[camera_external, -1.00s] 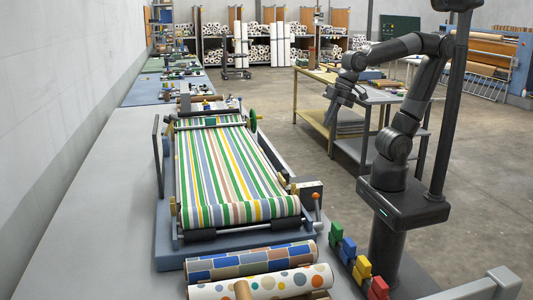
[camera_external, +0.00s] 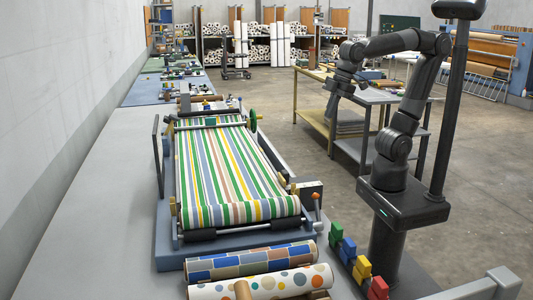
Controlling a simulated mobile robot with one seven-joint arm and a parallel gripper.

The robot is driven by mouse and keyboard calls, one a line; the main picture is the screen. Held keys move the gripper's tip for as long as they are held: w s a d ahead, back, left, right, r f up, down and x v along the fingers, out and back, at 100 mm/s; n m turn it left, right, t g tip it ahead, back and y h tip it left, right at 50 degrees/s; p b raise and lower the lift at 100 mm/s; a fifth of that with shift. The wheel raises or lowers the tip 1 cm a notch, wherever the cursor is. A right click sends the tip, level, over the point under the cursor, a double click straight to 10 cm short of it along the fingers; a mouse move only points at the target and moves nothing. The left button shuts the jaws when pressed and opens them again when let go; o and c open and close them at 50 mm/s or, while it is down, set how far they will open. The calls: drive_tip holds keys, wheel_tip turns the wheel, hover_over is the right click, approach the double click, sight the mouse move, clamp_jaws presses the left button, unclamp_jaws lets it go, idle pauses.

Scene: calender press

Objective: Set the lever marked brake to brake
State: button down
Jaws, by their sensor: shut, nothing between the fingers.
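The calender press (camera_external: 165,235) stands on the long grey bench with a striped sheet (camera_external: 228,170) running over its bed. At its right front is a small grey box (camera_external: 308,189) with a dark front face. Beside it is a short lever with an orange knob (camera_external: 316,196). I cannot read any marking, so I cannot tell which lever is marked brake. A dark upright bar (camera_external: 157,150) stands at the left side. My gripper (camera_external: 331,115) is shut and empty, pointing down, well above and behind the box and touching nothing visible.
Patterned rolls (camera_external: 250,262) lie at the bench's front. Several coloured blocks (camera_external: 348,250) line its right edge near my base. A green handwheel (camera_external: 253,118) is at the press's far right. A side table (camera_external: 375,97) stands behind my gripper. The bench left of the press is clear.

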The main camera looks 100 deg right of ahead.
drive_tip(key=w+a+r+n+g, duration=0.2)
drive_tip(key=w+a+n, duration=0.1)
drive_tip(key=w+a, duration=0.35)
drive_tip(key=n+g+h, duration=0.2)
drive_tip(key=n+g, duration=0.1)
drive_tip(key=n, duration=0.4)
hover_over(318, 211)
drive_tip(key=w+d, duration=0.2)
wheel_tip(318, 211, down, 3)
drive_tip(key=a+f+n+h, duration=0.1)
drive_tip(key=a+f+n, duration=0.25)
drive_tip(key=a, duration=0.55)
drive_tip(key=shift+m+g, duration=0.25)
drive_tip(key=shift+g, duration=0.05)
drive_tip(key=x, duration=0.4)
drive_tip(key=d+x, duration=0.1)
drive_tip(key=x, duration=0.3)
drive_tip(key=d+x, duration=0.1)
drive_tip(key=x, duration=0.3)
drive_tip(key=shift+w+f, duration=0.1)
drive_tip(key=shift+w, duration=0.15)
drive_tip(key=shift+s+d+f, duration=0.1)
drive_tip(key=shift+d+f, duration=0.2)
drive_tip(key=shift+d, duration=0.2)
